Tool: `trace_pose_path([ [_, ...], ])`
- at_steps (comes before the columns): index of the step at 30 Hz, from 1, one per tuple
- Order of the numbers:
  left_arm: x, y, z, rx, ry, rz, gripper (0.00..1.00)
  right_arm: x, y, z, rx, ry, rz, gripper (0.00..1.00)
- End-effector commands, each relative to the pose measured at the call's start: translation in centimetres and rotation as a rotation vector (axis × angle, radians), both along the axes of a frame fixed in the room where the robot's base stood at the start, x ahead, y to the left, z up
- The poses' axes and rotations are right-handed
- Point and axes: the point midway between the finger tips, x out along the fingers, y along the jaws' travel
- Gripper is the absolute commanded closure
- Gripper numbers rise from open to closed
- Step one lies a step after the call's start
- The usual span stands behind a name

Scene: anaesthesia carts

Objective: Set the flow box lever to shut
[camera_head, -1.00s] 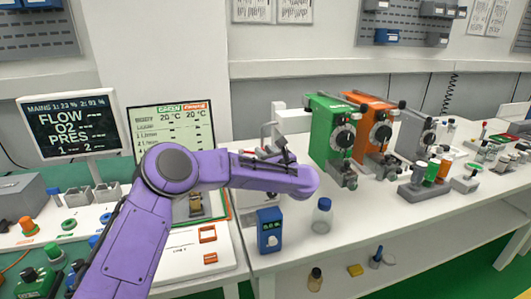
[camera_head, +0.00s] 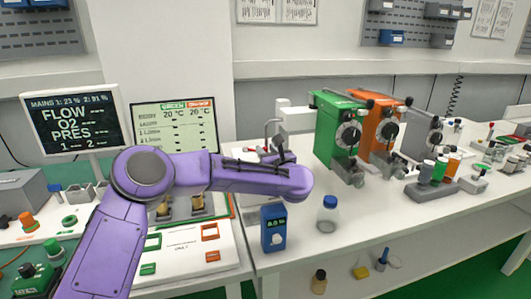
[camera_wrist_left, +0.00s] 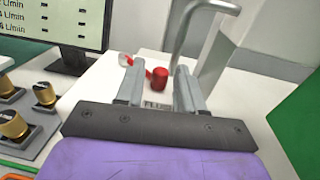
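My left gripper (camera_head: 280,151) is over the white box top behind the counter's front edge, mostly hidden by my purple forearm in the head view. In the left wrist view my left gripper (camera_wrist_left: 160,90) is open, with two grey fingers apart. A red knob (camera_wrist_left: 160,77) stands just beyond and between the fingertips; I cannot tell whether they touch it. A red-and-white lever-like part (camera_wrist_left: 125,60) lies to its left. A partly hidden label reads "FLU" on the white top (camera_wrist_left: 100,80). I cannot tell for sure which part is the flow box lever. My right gripper is not in view.
A bent grey pipe (camera_wrist_left: 181,35) rises close behind the fingers. A green vaporiser (camera_head: 328,128) and an orange one (camera_head: 384,132) stand to the right. A blue meter (camera_head: 273,230) and a blue-capped bottle (camera_head: 327,215) stand in front. Gold knobs (camera_wrist_left: 12,124) are at left.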

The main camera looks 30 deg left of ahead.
Motion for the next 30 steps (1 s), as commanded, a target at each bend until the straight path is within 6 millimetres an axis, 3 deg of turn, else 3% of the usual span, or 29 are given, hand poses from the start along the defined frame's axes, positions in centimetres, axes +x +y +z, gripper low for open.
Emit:
trace_pose_path([
  [11,-0.3,-0.7,-0.1,0.001,0.000,-0.006,0.54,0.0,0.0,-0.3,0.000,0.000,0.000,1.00],
  [22,-5.6,-6.7,-0.2,0.002,-0.001,-0.004,0.54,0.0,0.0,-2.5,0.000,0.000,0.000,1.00],
  [30,-6.9,-8.0,-0.1,0.000,0.001,-0.001,0.54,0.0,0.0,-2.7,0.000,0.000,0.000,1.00],
])
